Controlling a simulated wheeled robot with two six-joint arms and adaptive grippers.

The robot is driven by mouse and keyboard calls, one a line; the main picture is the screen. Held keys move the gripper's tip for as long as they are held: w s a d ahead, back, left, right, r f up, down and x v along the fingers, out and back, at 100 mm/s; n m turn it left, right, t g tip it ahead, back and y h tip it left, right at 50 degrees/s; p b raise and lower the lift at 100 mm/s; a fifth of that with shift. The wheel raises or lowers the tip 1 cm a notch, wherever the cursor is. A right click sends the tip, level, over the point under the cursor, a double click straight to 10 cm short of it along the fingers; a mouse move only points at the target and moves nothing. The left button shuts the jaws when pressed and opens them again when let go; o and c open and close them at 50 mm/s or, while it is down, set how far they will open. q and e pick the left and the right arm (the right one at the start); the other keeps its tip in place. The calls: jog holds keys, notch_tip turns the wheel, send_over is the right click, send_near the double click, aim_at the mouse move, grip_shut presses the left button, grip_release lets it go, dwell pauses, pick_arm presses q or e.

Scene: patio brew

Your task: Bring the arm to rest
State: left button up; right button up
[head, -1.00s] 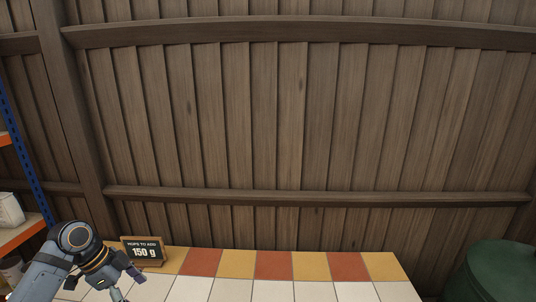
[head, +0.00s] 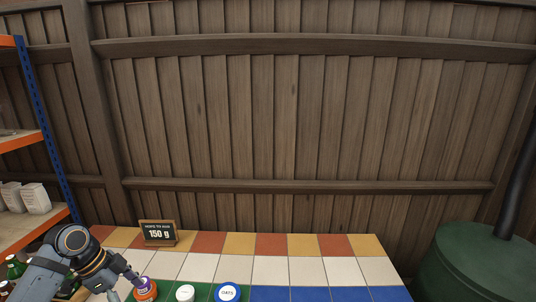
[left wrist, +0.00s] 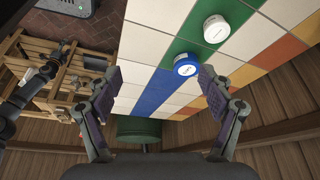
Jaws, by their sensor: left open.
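My left arm comes in at the lower left of the head view, with its gripper (head: 122,291) low over the tiled counter, partly cut off by the frame's bottom edge. In the left wrist view the two fingers of the left gripper (left wrist: 157,82) stand wide apart with nothing held between them. My right gripper is in neither view.
The counter (head: 200,268) carries a "150 g" sign (head: 159,233), an orange-and-purple jar (head: 146,289) close to the left gripper, a white-lidded jar (head: 185,293) and a blue-rimmed jar (head: 228,292). A shelf rack (head: 45,130) stands left, a green barrel (head: 475,265) right.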

pick_arm(q)
jog(key=s+d+f+n+y, duration=0.1)
jog(key=s+d+f+n, duration=0.15)
jog(key=f, duration=0.25)
jog(key=s+d+f+n+y, duration=0.1)
jog(key=s+d+f, duration=0.25)
jog(key=f, duration=0.25)
jog(key=s+d+f+n+t+y, duration=0.1)
jog(key=s+d+n+y, duration=0.1)
jog(key=s+n, duration=0.35)
jog(key=s+d+f+n+t+y, duration=0.1)
jog(key=s+d+f+n, duration=0.1)
jog(key=s+n, duration=0.35)
jog(key=s+a+f+m+g+b, duration=0.1)
jog(key=s+a+f+b, duration=0.1)
jog(key=f, duration=1.2)
jog(key=s+a+f+b, duration=0.1)
jog(key=s+f, duration=0.1)
jog(key=f, duration=1.3)
jog(key=s+a+f+g+b, duration=0.1)
jog(key=s+f+b, duration=0.1)
jog(key=s+f, duration=1.6)
jog(key=shift+f, duration=0.2)
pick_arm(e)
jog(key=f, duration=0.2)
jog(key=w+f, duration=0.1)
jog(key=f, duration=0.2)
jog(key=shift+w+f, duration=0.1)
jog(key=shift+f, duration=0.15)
